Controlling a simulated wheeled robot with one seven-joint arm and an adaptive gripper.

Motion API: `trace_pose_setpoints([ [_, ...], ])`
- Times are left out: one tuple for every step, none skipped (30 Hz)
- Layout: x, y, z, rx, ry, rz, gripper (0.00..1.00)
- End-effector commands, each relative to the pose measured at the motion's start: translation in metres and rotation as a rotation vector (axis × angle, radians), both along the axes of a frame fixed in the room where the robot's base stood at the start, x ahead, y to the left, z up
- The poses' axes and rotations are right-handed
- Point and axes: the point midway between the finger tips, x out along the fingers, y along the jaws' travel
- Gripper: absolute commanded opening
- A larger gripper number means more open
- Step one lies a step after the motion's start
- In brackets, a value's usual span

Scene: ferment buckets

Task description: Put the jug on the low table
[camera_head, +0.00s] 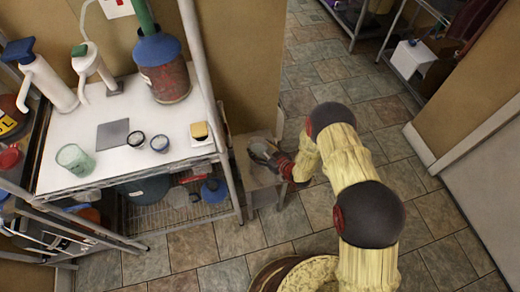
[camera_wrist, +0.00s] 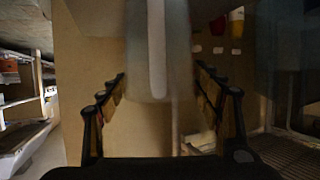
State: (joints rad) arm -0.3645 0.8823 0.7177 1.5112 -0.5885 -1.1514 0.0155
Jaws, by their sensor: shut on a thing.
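The jug (camera_wrist: 178,60) shows in the wrist view as a pale, translucent grey-blue body with a whitish upright strip, probably its handle. It sits between the two dark fingers of my gripper (camera_wrist: 165,105), which is shut on it. In the head view my gripper (camera_head: 268,153) is over the low table (camera_head: 255,192), a small pale stand between the shelf unit and the arm. Only a pale part of the jug (camera_head: 261,146) shows there, mostly hidden by the gripper. I cannot tell whether the jug's base touches the tabletop.
A metal shelf unit (camera_head: 133,180) stands close left of the low table, with pump bottles, a large jar (camera_head: 163,75), cups and a green glass (camera_head: 74,158) on top. A tan wall (camera_head: 240,60) is behind. Tiled floor (camera_head: 330,75) is open to the right.

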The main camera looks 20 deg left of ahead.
Motion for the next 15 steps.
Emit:
trace_pose_setpoints([
  [0.0006, 0.0003, 0.0015, 0.001, -0.002, 0.000, 0.21],
  [0.0006, 0.0004, 0.0013, 0.001, -0.002, 0.000, 0.21],
  [0.0006, 0.0003, 0.0004, 0.001, -0.002, 0.000, 0.21],
  [0.0006, 0.0003, -0.0007, 0.001, -0.002, 0.000, 0.21],
  [0.0006, 0.0003, -0.0018, 0.001, -0.002, 0.000, 0.21],
  [-0.0002, -0.0001, -0.0027, 0.000, 0.000, 0.000, 0.66],
  [-0.0001, 0.0000, -0.0021, 0.000, 0.000, 0.000, 0.68],
  [-0.0002, -0.0001, -0.0020, 0.000, 0.000, 0.000, 0.69],
  [-0.0002, -0.0001, -0.0019, 0.000, 0.000, 0.000, 0.72],
  [-0.0001, 0.0000, -0.0018, 0.000, 0.000, 0.000, 0.73],
  [-0.0001, 0.0000, -0.0018, 0.000, 0.000, 0.000, 0.75],
  [-0.0001, 0.0000, -0.0017, 0.000, 0.000, 0.000, 0.77],
  [-0.0001, 0.0000, -0.0017, 0.000, 0.000, 0.000, 0.79],
  [-0.0001, 0.0000, -0.0017, 0.000, 0.000, 0.000, 0.81],
  [-0.0001, 0.0000, -0.0017, 0.000, 0.000, 0.000, 0.83],
])
